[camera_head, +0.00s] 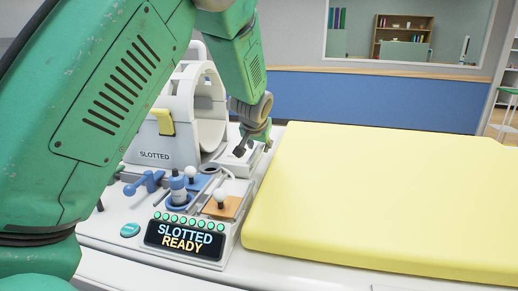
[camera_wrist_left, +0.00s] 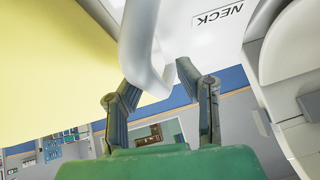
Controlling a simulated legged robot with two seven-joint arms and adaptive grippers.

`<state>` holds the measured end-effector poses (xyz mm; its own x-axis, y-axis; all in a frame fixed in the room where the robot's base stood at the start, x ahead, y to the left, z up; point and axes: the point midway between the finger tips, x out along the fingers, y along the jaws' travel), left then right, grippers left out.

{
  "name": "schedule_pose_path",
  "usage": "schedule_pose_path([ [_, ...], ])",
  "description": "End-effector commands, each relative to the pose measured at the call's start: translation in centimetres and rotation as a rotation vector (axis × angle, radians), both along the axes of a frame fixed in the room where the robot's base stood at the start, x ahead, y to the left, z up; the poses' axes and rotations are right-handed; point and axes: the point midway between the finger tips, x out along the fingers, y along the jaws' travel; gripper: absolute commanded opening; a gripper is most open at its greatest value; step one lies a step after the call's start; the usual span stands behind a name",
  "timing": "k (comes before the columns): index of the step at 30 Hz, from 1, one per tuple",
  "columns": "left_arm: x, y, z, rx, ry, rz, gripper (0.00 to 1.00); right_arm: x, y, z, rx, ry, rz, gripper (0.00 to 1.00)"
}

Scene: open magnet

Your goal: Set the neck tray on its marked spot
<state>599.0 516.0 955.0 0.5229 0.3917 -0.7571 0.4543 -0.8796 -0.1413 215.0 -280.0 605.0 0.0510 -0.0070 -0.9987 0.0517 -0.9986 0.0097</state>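A white tray (camera_head: 237,157) lies at the far end of the bench in the head view. In the left wrist view the white panel labelled NECK (camera_wrist_left: 215,25) shows upside down, with a white loop handle (camera_wrist_left: 140,40) in front of it. My left gripper (camera_head: 254,148) is over the tray. In the left wrist view its fingers (camera_wrist_left: 157,80) stand apart on either side of the handle's end; a small gap shows by the right finger. The marked spot cannot be made out. My right gripper is not in view.
A white ring-shaped housing labelled SLOTTED (camera_head: 205,105) stands left of the tray. In front are a console display (camera_head: 185,240) reading SLOTTED READY, a blue lever (camera_head: 145,184) and several knobs. A yellow padded bed (camera_head: 385,195) fills the right. My green arm hides much of the left.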

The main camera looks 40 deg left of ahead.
Motion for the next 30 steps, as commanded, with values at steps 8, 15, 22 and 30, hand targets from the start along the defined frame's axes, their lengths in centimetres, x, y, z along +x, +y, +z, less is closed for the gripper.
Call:
schedule_pose_path([
  [8, -3.1, -2.2, 4.7, 0.001, -0.005, -0.002, 0.29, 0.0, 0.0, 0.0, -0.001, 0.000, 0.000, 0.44],
  [15, -4.9, -3.4, 7.2, -0.001, -0.002, -0.002, 0.29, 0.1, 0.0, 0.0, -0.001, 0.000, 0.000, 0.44],
  [22, -5.3, -3.7, 7.7, -0.002, 0.000, 0.000, 0.29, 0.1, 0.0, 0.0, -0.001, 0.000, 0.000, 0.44],
  [30, -5.3, -3.7, 7.7, -0.002, -0.001, -0.001, 0.29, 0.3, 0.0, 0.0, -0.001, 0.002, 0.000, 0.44],
])
